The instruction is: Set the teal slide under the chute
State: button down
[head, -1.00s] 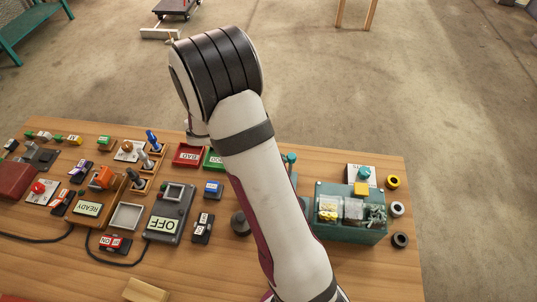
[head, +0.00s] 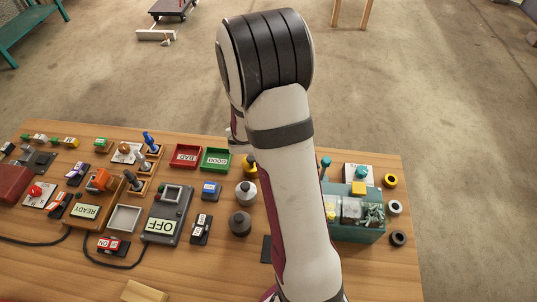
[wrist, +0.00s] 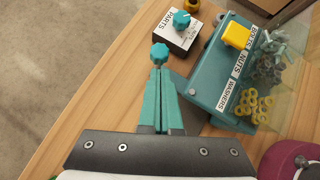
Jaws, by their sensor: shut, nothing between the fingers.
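In the head view a teal box (head: 349,232) stands at the right of the table, its left part hidden by my arm. In the wrist view the box (wrist: 215,75) has labels for bolts, nuts and washers. A teal knob on a stem (head: 325,163) rises left of it; the knob (wrist: 160,52) shows just beyond my fingertips in the wrist view. I cannot tell which teal part is the slide, or which part is the chute. My gripper (wrist: 159,72) has teal fingers, shut together and empty. Contact with the knob cannot be told. The head view hides my fingers.
A yellow block (head: 359,188) sits on the box. Behind it is a white-topped PARTS unit (head: 350,171) with a teal knob. Several rings (head: 395,208) lie at the right edge. Red and green trays, switches and an OFF panel (head: 167,215) fill the left.

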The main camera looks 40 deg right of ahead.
jog(key=a+f+v, duration=0.1)
jog(key=v, duration=1.1)
jog(key=shift+w+a, duration=0.25)
jog(key=shift+w, duration=0.05)
jog(key=shift+f, duration=0.15)
jog(key=s+a+r+m+t+y, duration=0.1)
jog(key=s+a+r+m+y, duration=0.1)
jog(key=s+a+m+y, duration=0.3)
jog(key=s+a+r+m+t+y, duration=0.1)
jog(key=s+a+r+m+y, duration=0.2)
jog(key=s+a+m, duration=0.6)
jog(key=a+m+y, duration=0.2)
jog(key=a+m, duration=0.2)
jog(key=m, duration=0.2)
jog(key=shift+s+a+r+t, duration=0.15)
jog(key=shift+a+r+t, duration=0.05)
jog(key=shift+t, duration=0.1)
